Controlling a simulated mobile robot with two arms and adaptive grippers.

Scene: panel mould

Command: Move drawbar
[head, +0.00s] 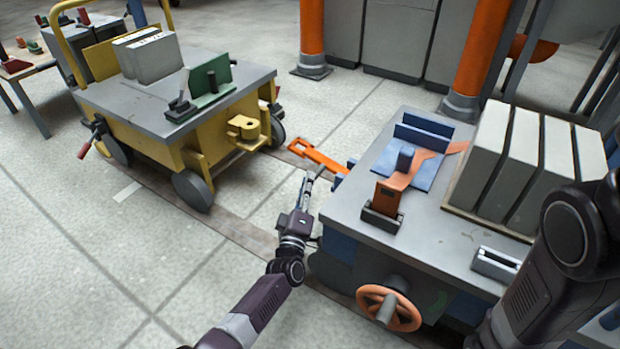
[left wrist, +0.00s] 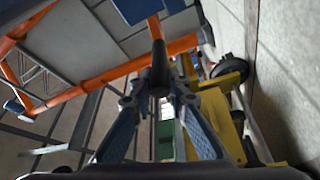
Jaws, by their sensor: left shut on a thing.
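The orange drawbar (head: 318,157) sticks out from the blue-grey cart (head: 345,215) at the right toward the yellow cart (head: 205,145) at the left. Its free looped end is apart from the yellow cart's coupling (head: 243,128). My left gripper (head: 312,178) is at the near side of the drawbar. In the left wrist view my gripper (left wrist: 160,88) is shut on a dark upright grip (left wrist: 159,62), with the orange drawbar (left wrist: 120,68) running across behind it. My right arm shows at the right edge; its gripper is out of view.
The blue-grey cart carries grey panels (head: 525,165), an orange lever (head: 398,180) and a front handwheel (head: 388,307). Orange posts (head: 312,30) stand behind. A side table (head: 25,65) is at far left.

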